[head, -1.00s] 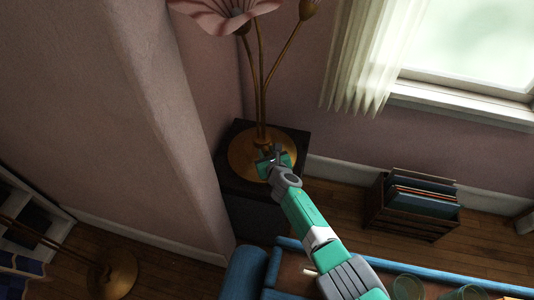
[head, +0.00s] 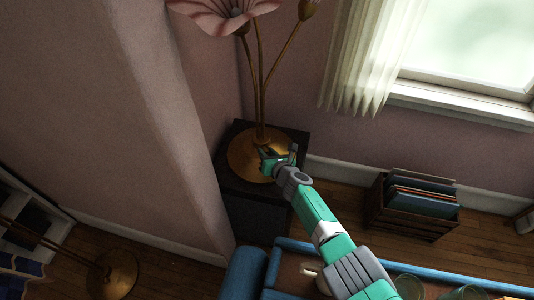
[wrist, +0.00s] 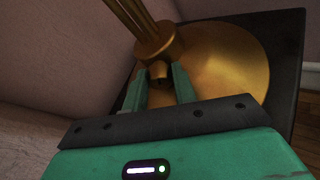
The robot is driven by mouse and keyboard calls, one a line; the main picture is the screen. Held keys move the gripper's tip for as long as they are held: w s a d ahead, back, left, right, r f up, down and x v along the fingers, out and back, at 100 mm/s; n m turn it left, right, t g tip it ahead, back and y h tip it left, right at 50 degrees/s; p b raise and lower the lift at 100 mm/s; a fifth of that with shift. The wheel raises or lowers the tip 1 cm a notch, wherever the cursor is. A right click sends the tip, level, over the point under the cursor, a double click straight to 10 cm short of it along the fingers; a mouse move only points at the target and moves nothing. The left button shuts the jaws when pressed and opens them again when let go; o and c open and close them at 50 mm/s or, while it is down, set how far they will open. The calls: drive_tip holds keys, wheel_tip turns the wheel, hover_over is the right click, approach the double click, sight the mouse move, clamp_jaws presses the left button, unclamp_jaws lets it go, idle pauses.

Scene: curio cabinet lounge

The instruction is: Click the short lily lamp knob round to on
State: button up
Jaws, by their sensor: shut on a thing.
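The short lily lamp has a pink flower shade (head: 225,14), thin brass stems (head: 262,85) and a round brass base (head: 243,150). It stands on a dark square stand (head: 250,212) in the corner. In the wrist view, the small brass knob (wrist: 158,70) sticks out of the hub (wrist: 163,45) where the stems meet the base (wrist: 235,60). My gripper (head: 271,156) is at the hub, just over the base. In the wrist view, its green fingers (wrist: 159,79) are shut on the knob, one on each side. Whether the lamp is lit is unclear.
Walls close in behind and left of the stand. A wooden crate of record sleeves (head: 415,205) is on the floor at right. A blue-edged piece of furniture (head: 258,268) is below the stand. Another brass lamp base (head: 113,272) stands at lower left.

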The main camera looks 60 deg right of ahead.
drive_tip(key=shift+m, duration=0.5)
drive_tip(key=o, duration=1)
